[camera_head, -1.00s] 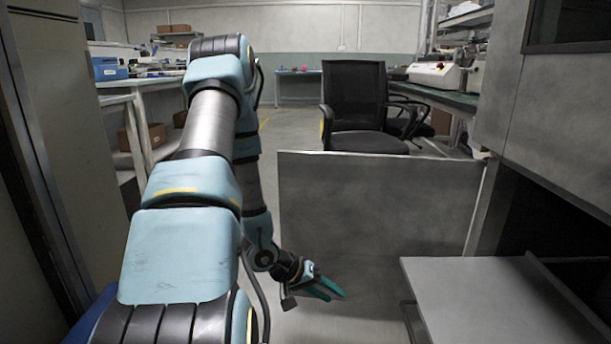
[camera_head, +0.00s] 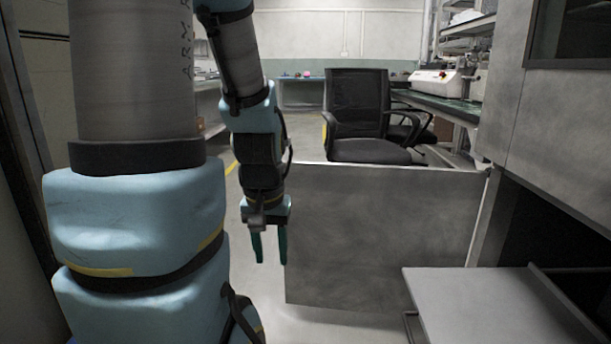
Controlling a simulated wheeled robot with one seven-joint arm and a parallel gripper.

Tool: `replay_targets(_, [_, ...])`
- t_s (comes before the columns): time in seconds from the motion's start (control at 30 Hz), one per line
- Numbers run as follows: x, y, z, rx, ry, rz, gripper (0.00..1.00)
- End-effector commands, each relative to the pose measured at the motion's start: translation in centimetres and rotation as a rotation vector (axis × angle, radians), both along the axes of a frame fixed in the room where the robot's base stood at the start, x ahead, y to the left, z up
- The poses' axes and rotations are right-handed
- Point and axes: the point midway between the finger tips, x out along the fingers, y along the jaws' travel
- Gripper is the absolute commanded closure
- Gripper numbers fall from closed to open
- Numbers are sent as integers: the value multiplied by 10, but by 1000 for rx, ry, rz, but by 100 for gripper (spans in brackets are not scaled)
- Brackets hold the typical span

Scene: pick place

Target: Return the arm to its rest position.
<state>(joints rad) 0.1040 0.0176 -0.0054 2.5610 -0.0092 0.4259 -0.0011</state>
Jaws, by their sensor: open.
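My gripper (camera_head: 270,255) hangs at the end of my blue and grey arm, left of the picture's middle. Its two green fingers point down and stand apart, with nothing between them. It is just left of the upright grey metal panel (camera_head: 385,235), over the pale floor. My upper arm rises close to the camera and fills much of the left side. The top of the arm is cut off by the upper edge of the picture.
A flat grey shelf (camera_head: 475,305) juts out at the lower right, below a grey cabinet (camera_head: 515,120). A black chair (camera_head: 357,105) stands behind the panel. A workbench (camera_head: 440,105) lies at the right back. A tall wall panel (camera_head: 50,90) borders the left.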

Motion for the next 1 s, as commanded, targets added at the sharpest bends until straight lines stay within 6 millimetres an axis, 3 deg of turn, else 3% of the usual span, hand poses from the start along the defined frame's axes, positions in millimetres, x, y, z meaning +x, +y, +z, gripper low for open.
replay_targets(0.03, [0,0,20,0,0,0,56])
replay_targets(0.27, [1,0,71,1,-1,0,56])
replay_targets(1.0, [1,0,297,2,-2,0,56])
